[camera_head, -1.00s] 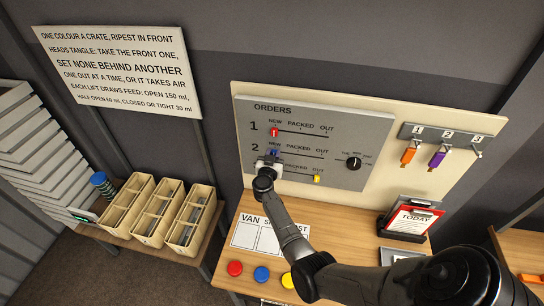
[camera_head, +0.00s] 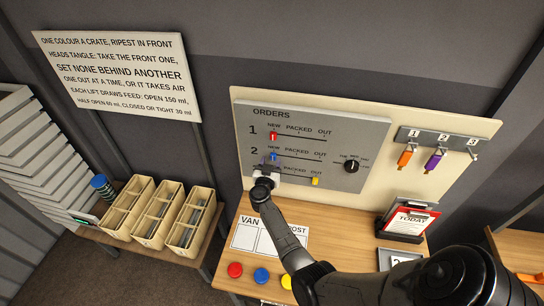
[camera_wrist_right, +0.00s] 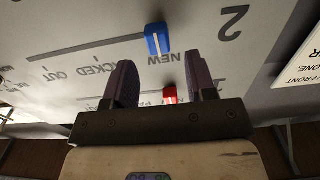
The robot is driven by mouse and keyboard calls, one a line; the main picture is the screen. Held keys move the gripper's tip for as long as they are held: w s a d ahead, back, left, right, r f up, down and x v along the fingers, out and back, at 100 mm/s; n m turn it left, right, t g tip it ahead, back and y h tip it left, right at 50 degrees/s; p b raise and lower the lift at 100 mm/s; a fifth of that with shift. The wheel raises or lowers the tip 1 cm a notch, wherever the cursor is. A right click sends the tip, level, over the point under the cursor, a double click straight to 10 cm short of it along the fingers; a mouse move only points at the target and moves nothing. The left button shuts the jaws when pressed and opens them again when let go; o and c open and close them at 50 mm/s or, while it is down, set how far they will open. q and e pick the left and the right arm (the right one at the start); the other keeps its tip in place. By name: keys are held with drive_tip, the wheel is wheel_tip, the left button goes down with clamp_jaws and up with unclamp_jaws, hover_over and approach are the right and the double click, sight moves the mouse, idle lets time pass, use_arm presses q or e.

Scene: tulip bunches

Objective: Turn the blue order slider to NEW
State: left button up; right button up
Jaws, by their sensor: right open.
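The grey ORDERS board (camera_head: 330,115) hangs on a cream panel. The blue slider (camera_head: 273,155) is in row 2, at the left end of its track under the NEW label. It also shows in the right wrist view (camera_wrist_right: 157,39), where the board appears upside down, beside the word NEW. My right gripper (camera_head: 268,166) is just below the blue slider in the head view, covering the left part of row 3. In the wrist view its fingers (camera_wrist_right: 158,85) are spread and empty, with the blue slider beyond their tips and apart from them. My left gripper is out of view.
The red slider (camera_head: 273,136) is at NEW in row 1; the yellow slider (camera_head: 315,181) is at OUT in row 3. A black knob (camera_head: 351,166) is at the board's right. The wooden table (camera_head: 345,262) below carries coloured discs and a TODAY clipboard (camera_head: 411,219).

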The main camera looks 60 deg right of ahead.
drive_tip(key=p+v, duration=0.5)
drive_tip(key=v, duration=0.6)
idle(0.4)
